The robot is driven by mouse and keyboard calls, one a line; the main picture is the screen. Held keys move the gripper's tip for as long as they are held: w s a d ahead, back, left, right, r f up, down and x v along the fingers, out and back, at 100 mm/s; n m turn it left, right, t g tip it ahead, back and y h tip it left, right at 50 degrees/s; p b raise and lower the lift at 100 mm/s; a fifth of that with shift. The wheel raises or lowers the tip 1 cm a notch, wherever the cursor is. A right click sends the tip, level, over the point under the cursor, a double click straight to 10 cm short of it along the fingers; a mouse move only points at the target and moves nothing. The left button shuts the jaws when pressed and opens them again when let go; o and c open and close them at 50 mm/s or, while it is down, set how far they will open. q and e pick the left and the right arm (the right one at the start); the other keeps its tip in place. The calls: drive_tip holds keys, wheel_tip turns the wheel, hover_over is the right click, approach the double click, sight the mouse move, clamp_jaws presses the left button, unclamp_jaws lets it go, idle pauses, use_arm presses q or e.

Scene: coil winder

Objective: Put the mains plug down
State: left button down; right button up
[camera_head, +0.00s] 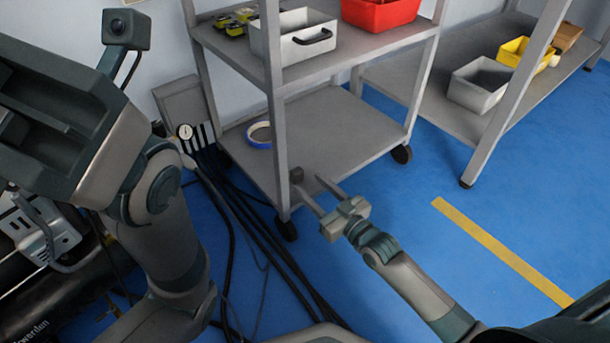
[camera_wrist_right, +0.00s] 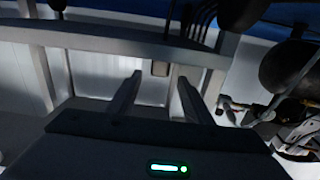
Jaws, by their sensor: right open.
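The grey wheeled cart (camera_head: 340,140) has a blue tape roll (camera_head: 260,135) on its lower shelf, with a white bin (camera_head: 297,42) and red bin (camera_head: 380,12) above. Black cables (camera_head: 250,225) run over the blue floor from a wall box (camera_head: 183,102).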

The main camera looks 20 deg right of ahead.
drive_tip(key=p+v, duration=0.3)
drive_tip(key=v, duration=0.4)
drive_tip(key=shift+s, duration=0.2)
drive_tip(key=shift+d, duration=0.1)
idle(0.4)
